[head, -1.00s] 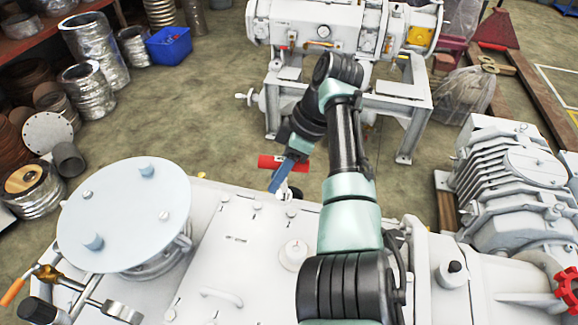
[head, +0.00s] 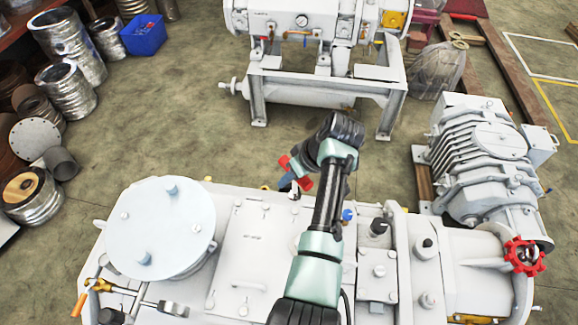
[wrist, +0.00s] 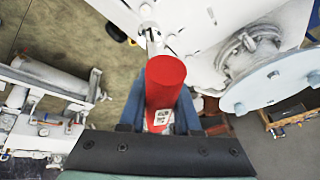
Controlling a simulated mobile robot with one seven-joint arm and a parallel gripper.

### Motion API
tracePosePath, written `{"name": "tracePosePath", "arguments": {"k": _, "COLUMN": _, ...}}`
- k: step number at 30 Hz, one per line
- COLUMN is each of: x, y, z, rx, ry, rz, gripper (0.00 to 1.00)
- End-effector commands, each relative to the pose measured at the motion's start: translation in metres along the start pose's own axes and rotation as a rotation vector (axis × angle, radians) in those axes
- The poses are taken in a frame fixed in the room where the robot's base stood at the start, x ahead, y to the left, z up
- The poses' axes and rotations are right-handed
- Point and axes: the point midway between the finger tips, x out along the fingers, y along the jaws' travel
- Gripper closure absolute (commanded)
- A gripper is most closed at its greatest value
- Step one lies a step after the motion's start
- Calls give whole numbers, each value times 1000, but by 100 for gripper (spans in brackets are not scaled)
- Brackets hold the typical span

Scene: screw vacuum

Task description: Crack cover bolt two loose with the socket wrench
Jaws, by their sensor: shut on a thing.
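My gripper (head: 293,182) is shut on the red handle (wrist: 165,85) of the socket wrench, with a blue finger on each side of it. The wrench's metal part (wrist: 150,35) extends from the handle toward the top of the wrist view. In the head view, the red handle (head: 306,175) is tilted just beyond the far edge of the white machine (head: 245,200). The round pale cover (head: 160,228) has several bolts and lies to the left of my gripper; it also shows in the wrist view (wrist: 275,80). I cannot tell which bolt is number two or whether the socket touches one.
Tools with an orange handle (head: 80,303) lie at the front left. Another white machine (head: 320,85) stands across the floor, and a ribbed one (head: 485,155) is at right. A red handwheel (head: 523,256) sticks up at the right. Open floor (head: 180,120) lies beyond the machine.

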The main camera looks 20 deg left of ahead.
Motion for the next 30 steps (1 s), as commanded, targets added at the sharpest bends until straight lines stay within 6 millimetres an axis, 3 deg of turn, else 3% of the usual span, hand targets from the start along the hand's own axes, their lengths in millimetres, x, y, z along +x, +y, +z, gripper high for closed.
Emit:
{"name": "tracePosePath", "arguments": {"k": 17, "x": -1, "y": 0, "z": 1, "rx": 20, "ry": 3, "rz": 10, "gripper": 100}}
{"name": "tracePosePath", "arguments": {"k": 30, "x": 26, "y": 5, "z": 12, "rx": 19, "ry": 2, "rz": 9, "gripper": 100}}
